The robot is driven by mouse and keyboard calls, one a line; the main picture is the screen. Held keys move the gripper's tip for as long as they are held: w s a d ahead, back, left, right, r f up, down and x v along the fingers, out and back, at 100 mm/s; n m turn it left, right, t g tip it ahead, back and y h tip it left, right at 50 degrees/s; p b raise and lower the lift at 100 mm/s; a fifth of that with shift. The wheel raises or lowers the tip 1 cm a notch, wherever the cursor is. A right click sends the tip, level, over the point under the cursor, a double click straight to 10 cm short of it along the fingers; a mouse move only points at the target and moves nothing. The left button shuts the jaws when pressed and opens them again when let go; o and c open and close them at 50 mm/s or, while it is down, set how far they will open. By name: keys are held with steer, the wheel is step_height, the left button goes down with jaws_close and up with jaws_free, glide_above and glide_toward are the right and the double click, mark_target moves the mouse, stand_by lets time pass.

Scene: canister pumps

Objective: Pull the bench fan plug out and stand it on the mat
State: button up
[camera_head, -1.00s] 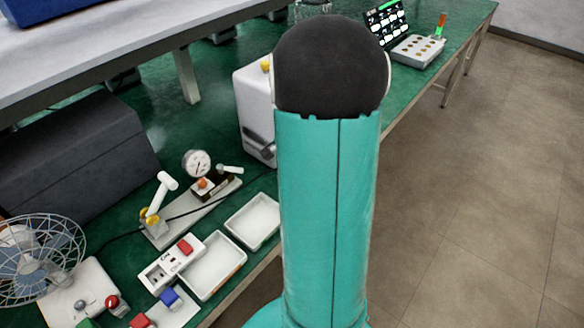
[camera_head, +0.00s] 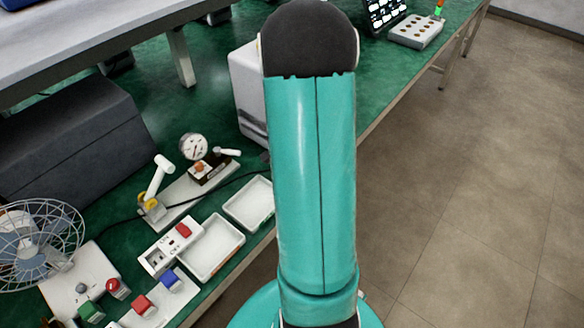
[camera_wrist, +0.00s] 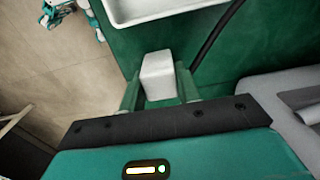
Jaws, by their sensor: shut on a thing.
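In the wrist view my gripper (camera_wrist: 158,92) has one finger on each side of a white block (camera_wrist: 158,75) and is shut on it. The block is above or at the green bench; I cannot tell which, nor whether it is the bench fan plug. In the head view my arm hides the gripper and block. The bench fan (camera_head: 36,243) stands at the far left. I cannot make out the mat for certain.
Two white trays (camera_head: 236,241) (camera_head: 230,212) lie beside the strip, along the bench edge. A gauge fixture (camera_head: 194,146) stands behind them. Red and blue blocks sit on a pale plate (camera_head: 183,290). A dark cable (camera_wrist: 215,32) and grey object (camera_wrist: 285,100) are right of my gripper.

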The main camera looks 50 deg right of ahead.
steer(key=o, duration=1.1)
steer(key=shift+c, duration=0.2)
step_height(320, 180, up, 14)
